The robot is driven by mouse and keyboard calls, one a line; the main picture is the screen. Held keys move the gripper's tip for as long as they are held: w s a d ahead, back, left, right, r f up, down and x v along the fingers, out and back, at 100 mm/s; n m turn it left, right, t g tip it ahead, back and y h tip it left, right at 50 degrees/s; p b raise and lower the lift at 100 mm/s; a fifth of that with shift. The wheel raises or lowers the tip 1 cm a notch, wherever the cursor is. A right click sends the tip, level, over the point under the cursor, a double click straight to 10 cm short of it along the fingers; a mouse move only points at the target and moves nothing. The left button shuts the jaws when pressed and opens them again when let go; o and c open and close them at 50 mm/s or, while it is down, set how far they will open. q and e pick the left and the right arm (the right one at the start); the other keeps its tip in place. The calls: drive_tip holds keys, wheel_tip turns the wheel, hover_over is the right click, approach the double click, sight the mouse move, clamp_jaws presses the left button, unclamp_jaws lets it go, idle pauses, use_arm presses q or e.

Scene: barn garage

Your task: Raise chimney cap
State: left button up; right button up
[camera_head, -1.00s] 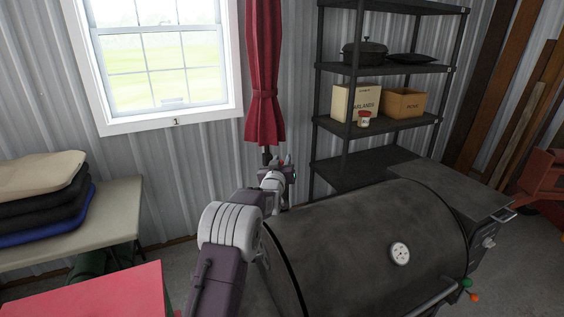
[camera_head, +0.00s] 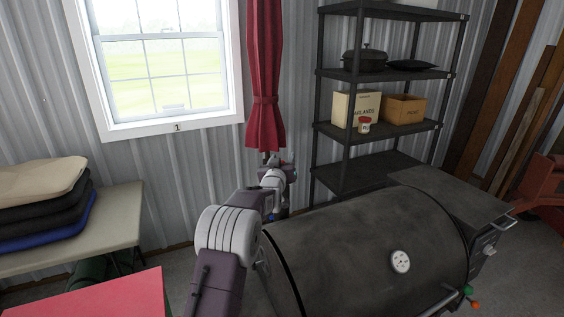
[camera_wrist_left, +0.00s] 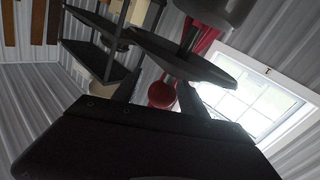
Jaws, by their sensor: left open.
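The chimney cap (camera_wrist_left: 190,62) is a dark round disc in the left wrist view, where the scene looks inverted. A short stem joins it to a grey cylindrical pipe (camera_wrist_left: 218,10). A red ball-shaped knob (camera_wrist_left: 161,94) shows on the near side of the cap. My left gripper (camera_wrist_left: 158,89) is open, with one dark finger on each side of the knob; I cannot tell whether they touch it. In the head view my left gripper (camera_head: 284,166) is small, beyond the grill's left end, and my arm hides most of the cap area. My right gripper is out of view.
The dark barrel grill (camera_head: 355,245) fills the lower right. A black shelf rack (camera_head: 380,132) with a pot and boxes stands behind it. A red curtain (camera_head: 265,100) hangs beside the window. A table (camera_head: 115,215) with folded mats is at left.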

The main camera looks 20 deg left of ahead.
use_arm(q)
drive_tip(key=shift+s+d+f, duration=0.1)
drive_tip(key=shift+s, duration=0.25)
drive_tip(key=b+v, duration=0.2)
drive_tip(key=v, duration=0.5)
drive_tip(key=shift+b, duration=0.35)
drive_tip(key=shift+s+d, duration=0.15)
drive_tip(key=shift+s, duration=0.5)
